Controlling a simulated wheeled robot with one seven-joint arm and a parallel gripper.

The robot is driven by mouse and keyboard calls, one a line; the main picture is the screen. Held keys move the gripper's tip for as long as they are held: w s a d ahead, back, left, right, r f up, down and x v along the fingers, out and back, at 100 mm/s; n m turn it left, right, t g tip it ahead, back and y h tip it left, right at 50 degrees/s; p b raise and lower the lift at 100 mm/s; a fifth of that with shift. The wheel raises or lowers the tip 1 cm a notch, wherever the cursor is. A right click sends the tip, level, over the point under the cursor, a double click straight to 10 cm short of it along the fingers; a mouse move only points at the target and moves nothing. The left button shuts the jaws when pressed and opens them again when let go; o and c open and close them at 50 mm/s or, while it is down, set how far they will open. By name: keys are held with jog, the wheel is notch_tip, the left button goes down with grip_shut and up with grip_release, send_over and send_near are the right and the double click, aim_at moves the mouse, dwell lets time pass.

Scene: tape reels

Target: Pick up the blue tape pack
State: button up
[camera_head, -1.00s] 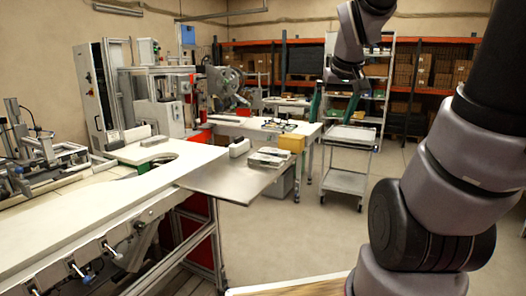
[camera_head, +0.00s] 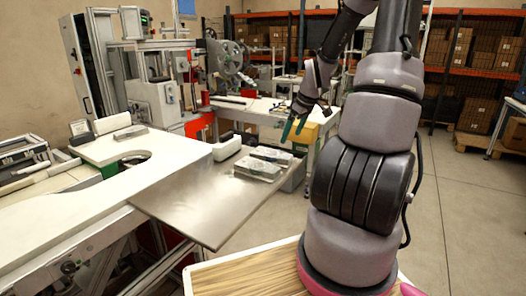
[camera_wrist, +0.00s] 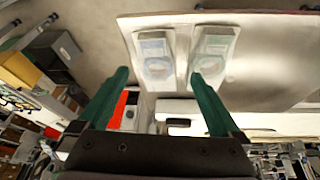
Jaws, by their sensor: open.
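Two clear flat tape packs lie side by side near the right edge of a bare metal table plate. In the head view they are the farther pack (camera_head: 272,154) and the nearer pack (camera_head: 257,170). My gripper (camera_head: 294,129) is open and empty, with green fingers, above and just beyond the packs. The wrist view shows its fingers spread (camera_wrist: 160,74), apart from both packs.
The metal plate (camera_head: 205,212) is otherwise largely clear. A yellow box (camera_head: 308,133) is behind my gripper. A white bench (camera_head: 70,205) with a round cut-out extends left. A wood-topped surface (camera_head: 250,278) is in front.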

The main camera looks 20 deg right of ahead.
send_over(282, 156)
jog(key=s+d, duration=0.1)
jog(key=s, duration=0.1)
notch_tip(282, 156, down, 5)
jog(key=shift+w+r, duration=0.1)
jog(key=shift+r, duration=0.1)
jog(key=shift+x, duration=3)
jog(key=shift+d, duration=0.1)
jog(key=c, duration=1.2)
